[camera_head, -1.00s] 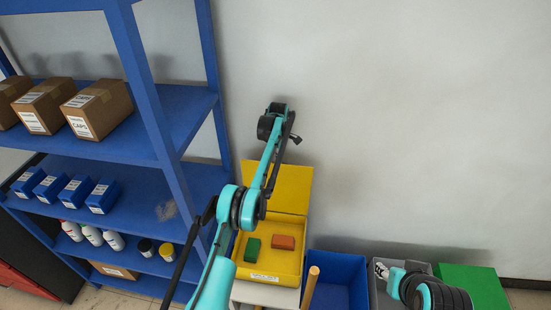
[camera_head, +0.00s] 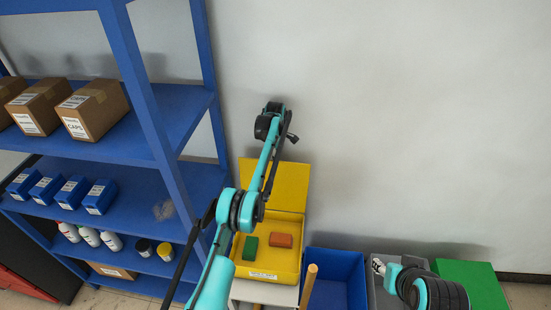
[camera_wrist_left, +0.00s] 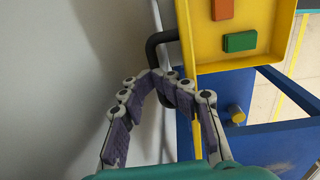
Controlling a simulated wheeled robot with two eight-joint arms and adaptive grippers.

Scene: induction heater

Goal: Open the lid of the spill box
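The spill box (camera_head: 286,268) is yellow and sits low against the wall. Its yellow lid (camera_head: 291,184) stands raised at the back, so the box is open. A green block (camera_head: 250,247) and an orange block (camera_head: 281,240) lie inside; they also show in the left wrist view as a green block (camera_wrist_left: 240,41) and an orange block (camera_wrist_left: 222,9). My left arm reaches over the box. In the left wrist view, my left gripper's (camera_wrist_left: 163,78) curved fingers come together on a dark bent handle (camera_wrist_left: 153,48) at the lid. The handle is partly hidden.
A blue shelf (camera_head: 130,140) with cartons, blue bins and bottles stands at the left. Right of the spill box are a blue bin (camera_head: 345,262), a grey bin (camera_head: 400,258) and a green box (camera_head: 470,280). A wooden rod (camera_head: 309,285) stands near the blue bin.

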